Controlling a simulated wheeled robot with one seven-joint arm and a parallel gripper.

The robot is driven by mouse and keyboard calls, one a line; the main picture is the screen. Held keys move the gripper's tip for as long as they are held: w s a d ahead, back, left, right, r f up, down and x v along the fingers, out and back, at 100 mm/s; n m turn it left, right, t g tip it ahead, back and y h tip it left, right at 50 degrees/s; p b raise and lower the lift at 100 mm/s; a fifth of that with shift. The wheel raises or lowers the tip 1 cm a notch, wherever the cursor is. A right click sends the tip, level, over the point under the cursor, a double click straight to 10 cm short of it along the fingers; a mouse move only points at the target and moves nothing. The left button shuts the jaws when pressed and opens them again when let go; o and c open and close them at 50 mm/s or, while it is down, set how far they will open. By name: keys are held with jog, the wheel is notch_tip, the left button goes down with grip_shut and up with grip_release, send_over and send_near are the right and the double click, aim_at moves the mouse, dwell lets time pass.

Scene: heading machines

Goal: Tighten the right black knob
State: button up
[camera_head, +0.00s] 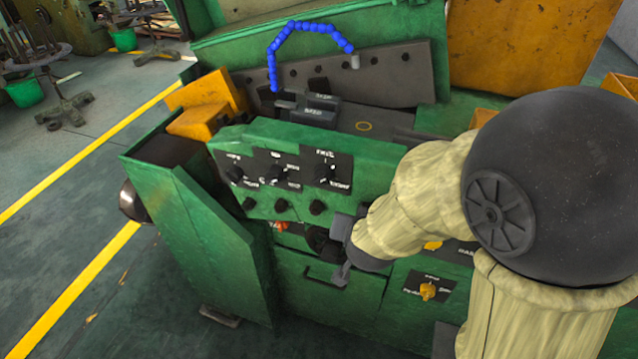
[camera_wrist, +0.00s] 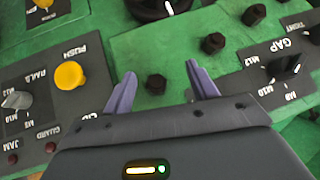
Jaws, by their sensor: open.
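The right black knob (camera_head: 317,207) ends a row of small dark knobs on the green sloped panel (camera_head: 375,160) in the head view. In the wrist view, which looks turned around, a small black knob (camera_wrist: 156,83) that appears to be this one shows between my fingers with a gap on both sides. My gripper (camera_wrist: 161,71) is open and empty, its two purple-grey fingers apart. In the head view my gripper (camera_head: 345,242) is in front of the panel, low and right of the knob. Depth from fingertips to knob is unclear.
Two similar black knobs (camera_wrist: 213,43) (camera_wrist: 254,14) sit along the same row. A large black dial (camera_head: 318,240) lies just below the row. A yellow button (camera_wrist: 69,75) and the GAP selector (camera_wrist: 285,66) flank the fingers. A door handle (camera_head: 325,278) is lower down.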

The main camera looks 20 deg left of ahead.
jog(key=a+t, duration=0.2)
jog(key=a, duration=0.3)
jog(key=t+h, duration=0.3)
jog(key=t, duration=0.4)
send_near(319, 183)
jog(key=s, duration=0.7)
jog(key=shift+s+a+f+m+h, duration=0.1)
jog(key=shift+s+a+m+h, duration=0.1)
jog(key=shift+a+m+h, duration=0.15)
jog(key=shift+s+a, duration=0.1)
jog(key=shift+s, duration=0.05)
jog(key=w+p, duration=0.1)
jog(key=w, duration=0.5)
jog(key=w+d+p, duration=0.1)
jog(key=w, duration=0.4)
jog(key=w+p, duration=0.1)
jog(key=w, duration=0.5)
jog(key=shift+w+d, duration=0.25)
jog(key=shift+w, duration=0.05)
